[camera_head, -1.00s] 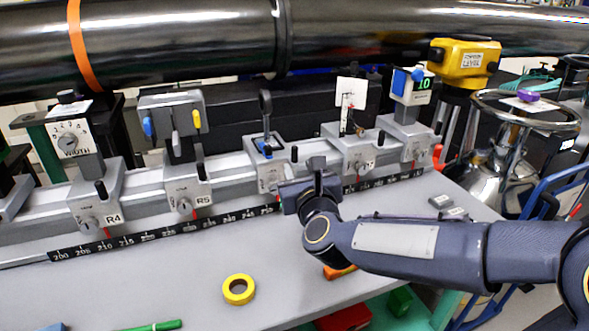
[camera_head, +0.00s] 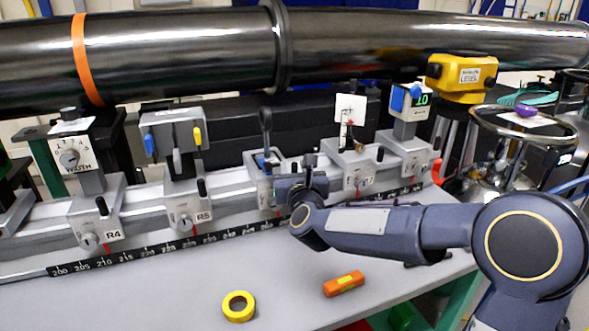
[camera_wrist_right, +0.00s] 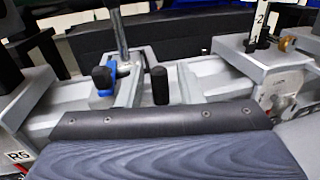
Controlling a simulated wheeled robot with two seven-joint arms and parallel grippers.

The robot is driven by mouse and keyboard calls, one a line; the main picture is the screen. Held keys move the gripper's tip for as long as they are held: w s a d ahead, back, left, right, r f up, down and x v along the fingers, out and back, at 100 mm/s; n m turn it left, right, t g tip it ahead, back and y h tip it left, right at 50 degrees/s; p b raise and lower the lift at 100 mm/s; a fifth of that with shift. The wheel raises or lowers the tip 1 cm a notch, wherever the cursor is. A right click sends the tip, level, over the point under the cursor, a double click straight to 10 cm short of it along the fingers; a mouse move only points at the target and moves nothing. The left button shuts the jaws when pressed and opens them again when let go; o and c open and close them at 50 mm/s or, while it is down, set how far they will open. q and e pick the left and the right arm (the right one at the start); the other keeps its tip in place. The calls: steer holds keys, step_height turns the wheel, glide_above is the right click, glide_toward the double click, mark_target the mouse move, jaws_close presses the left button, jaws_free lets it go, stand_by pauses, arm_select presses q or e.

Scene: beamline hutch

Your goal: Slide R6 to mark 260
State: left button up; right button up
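R6 (camera_head: 261,186) is the grey carriage between R5 (camera_head: 186,203) and R7 (camera_head: 356,172) on the rail, bearing a dark upright ring on a post and a blue clamp. The right wrist view shows R6's blue clamp (camera_wrist_right: 103,77) and black knob (camera_wrist_right: 160,85) just beyond my gripper's dark body. The fingertips and any contact are hidden. The black scale strip (camera_head: 150,249) reads from 200 upward to the right; the 260 mark cannot be made out. My left gripper is out of view.
R4 (camera_head: 97,222) stands left of R5. Another carriage (camera_head: 405,150) with a green display stands right of R7. A yellow tape roll (camera_head: 229,307) and an orange box (camera_head: 344,284) lie on the bench.

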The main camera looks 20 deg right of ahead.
jaws_close()
steer(key=shift+d+f+b, duration=0.15)
steer(key=shift+d+b, duration=0.2)
steer(key=shift+b, duration=0.15)
steer(key=d+b, duration=0.5)
steer(key=d, duration=0.1)
steer(key=shift+d+r+b, duration=0.2)
steer(key=shift+b, duration=0.1)
steer(key=shift+w, duration=0.15)
jaws_free()
